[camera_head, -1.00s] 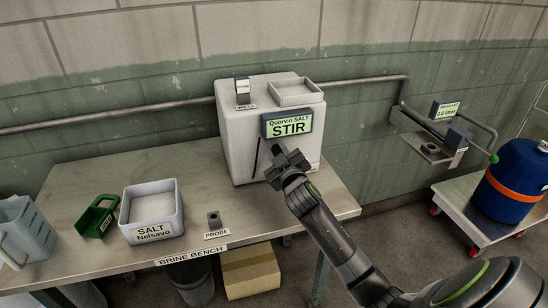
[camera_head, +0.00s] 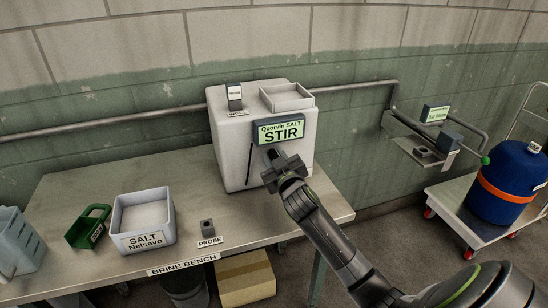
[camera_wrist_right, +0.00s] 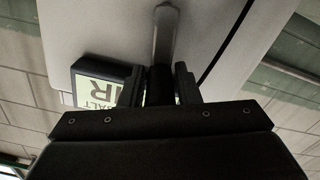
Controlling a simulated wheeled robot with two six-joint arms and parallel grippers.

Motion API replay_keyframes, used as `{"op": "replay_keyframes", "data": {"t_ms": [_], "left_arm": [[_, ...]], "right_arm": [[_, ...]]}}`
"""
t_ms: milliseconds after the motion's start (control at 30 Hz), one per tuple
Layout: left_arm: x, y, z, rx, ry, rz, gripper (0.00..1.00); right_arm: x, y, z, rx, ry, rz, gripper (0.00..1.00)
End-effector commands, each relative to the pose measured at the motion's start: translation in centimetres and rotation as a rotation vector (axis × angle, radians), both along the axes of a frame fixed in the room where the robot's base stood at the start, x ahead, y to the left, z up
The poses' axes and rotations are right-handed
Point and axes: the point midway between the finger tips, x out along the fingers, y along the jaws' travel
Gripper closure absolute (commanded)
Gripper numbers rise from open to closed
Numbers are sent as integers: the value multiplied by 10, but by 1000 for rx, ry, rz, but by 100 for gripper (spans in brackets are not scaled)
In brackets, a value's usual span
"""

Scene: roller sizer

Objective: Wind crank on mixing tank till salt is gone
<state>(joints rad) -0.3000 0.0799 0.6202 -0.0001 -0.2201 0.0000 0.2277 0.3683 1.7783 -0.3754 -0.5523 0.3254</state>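The mixing tank (camera_head: 232,150) is a pale box at the back of the bench, with a lit display (camera_head: 279,131) reading "Quorvin SALT STIR" on its front. My right gripper (camera_head: 284,168) is at the tank's front, just below the display, and hides the crank in the head view. In the right wrist view, the crank's grey arm (camera_wrist_right: 165,35) runs to a dark grip (camera_wrist_right: 160,82) between the two fingers, which appear closed on it. A dark vertical slot is on the tank front beside the gripper. My left gripper is not in view.
On the bench (camera_head: 80,175) stand a salt bin (camera_head: 142,240), a green scoop (camera_head: 88,228), a probe block (camera_head: 207,228) and a grey-blue container (camera_head: 18,245). A blue drum (camera_head: 508,185) is on a cart at right. A pipe runs along the wall.

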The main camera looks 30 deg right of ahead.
Motion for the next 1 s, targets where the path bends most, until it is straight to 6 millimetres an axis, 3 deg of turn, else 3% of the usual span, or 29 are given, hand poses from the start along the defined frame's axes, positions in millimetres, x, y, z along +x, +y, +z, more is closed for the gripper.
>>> {"op": "replay_keyframes", "data": {"t_ms": [100,533,667,1000], "left_arm": [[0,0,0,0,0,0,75],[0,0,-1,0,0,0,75],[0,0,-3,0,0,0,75],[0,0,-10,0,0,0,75]], "right_arm": [[0,0,0,0,0,0,55],[-10,3,-1,1,0,1,55],[-28,7,-1,1,-1,1,55],[-95,23,-2,2,0,1,55]]}}
